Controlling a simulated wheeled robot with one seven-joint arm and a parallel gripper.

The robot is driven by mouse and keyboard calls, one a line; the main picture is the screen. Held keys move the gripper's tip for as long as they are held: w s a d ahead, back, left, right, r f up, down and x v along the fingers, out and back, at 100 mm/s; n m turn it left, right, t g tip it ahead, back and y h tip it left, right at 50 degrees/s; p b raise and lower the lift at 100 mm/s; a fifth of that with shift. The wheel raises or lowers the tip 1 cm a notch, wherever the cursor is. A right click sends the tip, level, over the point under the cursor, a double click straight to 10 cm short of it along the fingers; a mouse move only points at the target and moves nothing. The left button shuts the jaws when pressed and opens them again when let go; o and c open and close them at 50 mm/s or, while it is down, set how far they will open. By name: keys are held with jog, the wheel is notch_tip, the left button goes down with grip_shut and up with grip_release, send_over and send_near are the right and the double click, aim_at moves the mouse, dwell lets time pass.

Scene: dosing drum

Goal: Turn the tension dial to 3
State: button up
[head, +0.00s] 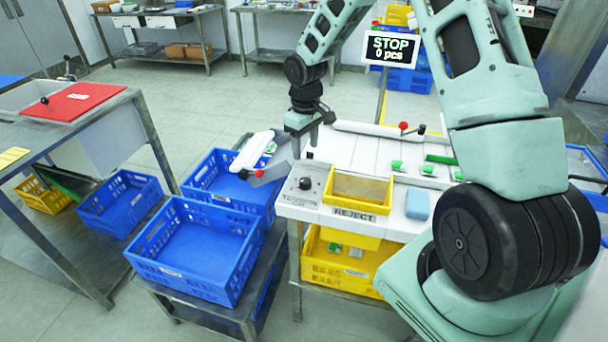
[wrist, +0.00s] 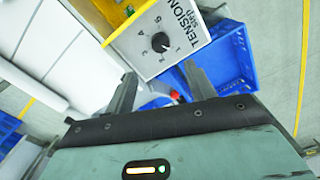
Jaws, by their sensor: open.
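The tension dial (head: 305,184) is a small dark round knob on a white panel at the left front corner of the machine, beside the reject bin. In the wrist view the dial (wrist: 161,42) sits on the panel with numbers around it and the word TENSION. I cannot tell for sure which number its pointer faces. My gripper (head: 304,146) is above and behind the panel in the head view. In the wrist view my gripper's fingers (wrist: 160,84) are apart and empty, with the dial ahead of them, not touching it.
A yellow reject bin (head: 360,187) stands right of the dial. A red-knobbed lever (head: 259,173) and a white arm (head: 258,152) stick out left of the panel. Blue crates (head: 200,285) stand lower left. A display (head: 391,48) reads STOP, 0 pcs.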

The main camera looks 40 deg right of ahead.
aim_at(305, 180)
notch_tip(305, 180, down, 12)
jog(key=shift+r+p, duration=0.2)
jog(key=shift+p, duration=0.7)
jog(key=c, duration=1)
